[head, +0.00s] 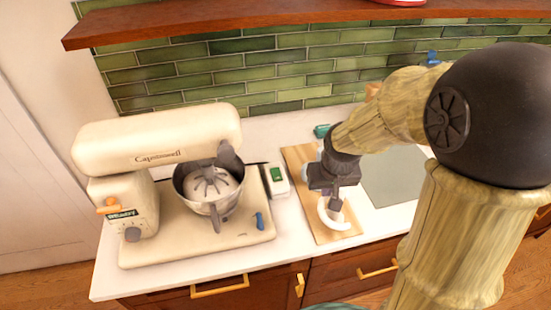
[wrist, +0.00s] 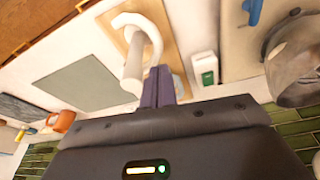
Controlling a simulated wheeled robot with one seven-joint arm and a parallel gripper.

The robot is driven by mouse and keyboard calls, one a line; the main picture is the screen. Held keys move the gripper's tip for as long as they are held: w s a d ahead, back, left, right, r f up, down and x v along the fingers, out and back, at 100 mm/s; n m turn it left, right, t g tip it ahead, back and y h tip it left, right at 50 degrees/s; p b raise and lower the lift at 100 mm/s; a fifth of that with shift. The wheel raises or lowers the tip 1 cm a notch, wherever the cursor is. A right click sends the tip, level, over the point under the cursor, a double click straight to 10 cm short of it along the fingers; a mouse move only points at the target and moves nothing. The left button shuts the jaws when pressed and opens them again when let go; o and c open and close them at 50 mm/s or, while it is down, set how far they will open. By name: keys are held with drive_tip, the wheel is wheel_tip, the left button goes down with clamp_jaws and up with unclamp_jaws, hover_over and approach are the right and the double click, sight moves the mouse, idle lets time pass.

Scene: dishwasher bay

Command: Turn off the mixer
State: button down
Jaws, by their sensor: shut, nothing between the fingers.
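The cream stand mixer (head: 150,135) stands at the left of the counter in the head view. Its side has an orange lever (head: 108,205), a small label and a grey knob (head: 132,234). A metal bowl (head: 205,190) sits under its head; the bowl also shows in the wrist view (wrist: 297,68). A white box with a green face (head: 277,176) lies just right of the mixer base, also in the wrist view (wrist: 205,70). My gripper (head: 336,204) is shut and empty, right of that box, above the wooden board. Its fingers show in the wrist view (wrist: 159,86).
A white hook-shaped piece (head: 333,218) lies on the wooden board (head: 300,165), close to my fingers; I cannot tell if they touch. A blue lever (head: 260,221) is on the mixer base. A grey-green panel (head: 395,175) lies farther right. A wooden shelf (head: 250,27) hangs above.

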wheel_tip(320, 180, up, 3)
drive_tip(key=n+p, duration=0.2)
hover_over(275, 170)
drive_tip(key=s+d, duration=0.1)
drive_tip(key=s, duration=0.4)
drive_tip(key=shift+w+d+f+t+y, duration=0.1)
drive_tip(key=shift+w+d+t+y, duration=0.1)
drive_tip(key=shift+t+y, duration=0.15)
drive_tip(key=p+x, duration=0.1)
drive_tip(key=x, duration=0.3)
drive_tip(key=p+x, duration=0.1)
drive_tip(key=x, duration=0.4)
drive_tip(key=p+x, duration=0.2)
drive_tip(key=x, duration=0.3)
drive_tip(key=shift+s+f, duration=0.1)
drive_tip(key=shift+s, duration=0.3)
